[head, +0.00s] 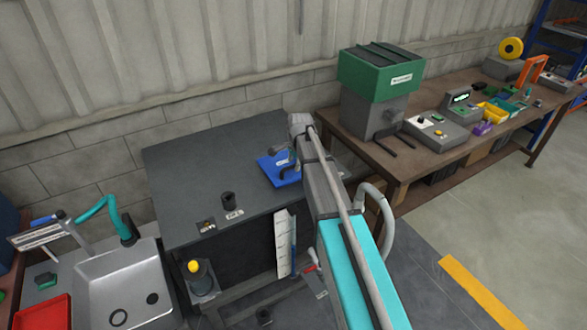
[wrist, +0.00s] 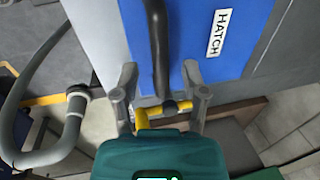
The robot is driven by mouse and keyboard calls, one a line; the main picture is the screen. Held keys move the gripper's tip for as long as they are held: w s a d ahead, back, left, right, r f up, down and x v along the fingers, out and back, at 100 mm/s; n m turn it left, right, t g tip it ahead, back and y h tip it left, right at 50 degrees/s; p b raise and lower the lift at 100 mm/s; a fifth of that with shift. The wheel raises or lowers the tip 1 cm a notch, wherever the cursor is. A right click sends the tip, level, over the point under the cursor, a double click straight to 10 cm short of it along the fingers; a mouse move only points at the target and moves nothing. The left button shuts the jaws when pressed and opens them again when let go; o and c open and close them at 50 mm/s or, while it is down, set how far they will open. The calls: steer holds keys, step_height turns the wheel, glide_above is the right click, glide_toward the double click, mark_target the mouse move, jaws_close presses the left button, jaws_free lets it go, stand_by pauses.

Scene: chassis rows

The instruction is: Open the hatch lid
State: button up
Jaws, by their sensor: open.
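The hatch lid (wrist: 258,18) is a blue panel with a white label reading HATCH, and it fills the upper part of the wrist view. In the head view the blue lid (head: 267,170) lies at the right part of the dark workbench top, partly hidden by my arm. A black bar handle (wrist: 158,45) runs along the lid. My gripper (wrist: 159,75) is open, with one finger on each side of the handle's near end. I cannot tell whether either finger touches it. In the head view my gripper (head: 285,160) is small and partly hidden at the lid.
The dark bench (head: 185,165) bears a black knob (head: 229,199) left of the lid. A green and grey machine (head: 380,78) stands on the brown table to the right. A metal sink (head: 125,285) is at lower left. A grey hose (wrist: 50,150) curves at left in the wrist view.

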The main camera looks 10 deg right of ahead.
steer(key=shift+w+f, duration=0.1)
steer(key=shift+f, duration=0.35)
steer(key=shift+c, duration=0.2)
jaws_close()
